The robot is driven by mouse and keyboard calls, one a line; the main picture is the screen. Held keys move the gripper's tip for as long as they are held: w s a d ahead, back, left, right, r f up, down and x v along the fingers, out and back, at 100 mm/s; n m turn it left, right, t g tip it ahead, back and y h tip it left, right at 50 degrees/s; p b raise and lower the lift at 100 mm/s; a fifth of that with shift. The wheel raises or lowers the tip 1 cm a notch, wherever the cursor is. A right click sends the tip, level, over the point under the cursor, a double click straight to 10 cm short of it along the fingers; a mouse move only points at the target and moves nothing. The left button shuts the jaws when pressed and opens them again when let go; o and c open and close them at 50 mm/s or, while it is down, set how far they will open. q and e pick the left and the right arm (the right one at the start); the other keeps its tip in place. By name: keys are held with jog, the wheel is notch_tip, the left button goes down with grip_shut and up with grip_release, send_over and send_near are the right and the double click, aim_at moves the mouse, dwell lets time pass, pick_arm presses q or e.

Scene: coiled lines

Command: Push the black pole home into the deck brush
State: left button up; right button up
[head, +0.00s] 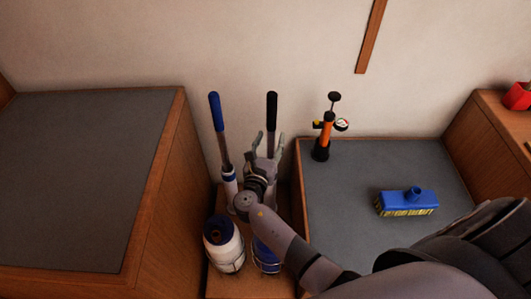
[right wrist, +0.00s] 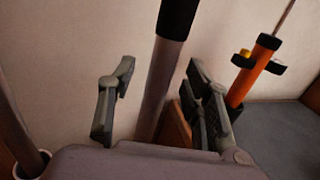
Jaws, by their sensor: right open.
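The pole with the black grip (head: 271,115) stands upright in the narrow space between the two grey-topped units. It also shows in the right wrist view (right wrist: 162,80), running between the fingers. My right gripper (head: 270,140) is open, with a finger on each side of the pole and a gap to both. It also shows in the right wrist view (right wrist: 160,92). The pole's lower end is hidden behind my right arm. The blue deck brush (head: 406,201) lies bristles down on the right grey top, its round socket facing up. My left gripper is not in view.
A blue-gripped pole (head: 216,115) stands left of the black one. A white container (head: 223,245) and a blue one (head: 266,257) stand in front. An orange pump (head: 325,133) stands on the right top's back left corner. The left grey top (head: 75,180) is bare.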

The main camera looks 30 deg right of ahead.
jog(key=shift+w+d, duration=0.45)
jog(key=shift+w, duration=0.05)
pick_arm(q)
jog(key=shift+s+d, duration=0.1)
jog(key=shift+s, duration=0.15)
pick_arm(e)
jog(key=shift+w, duration=0.1)
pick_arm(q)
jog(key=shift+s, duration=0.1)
pick_arm(e)
grip_shut()
jog(key=c, duration=0.7)
grip_release()
grip_shut()
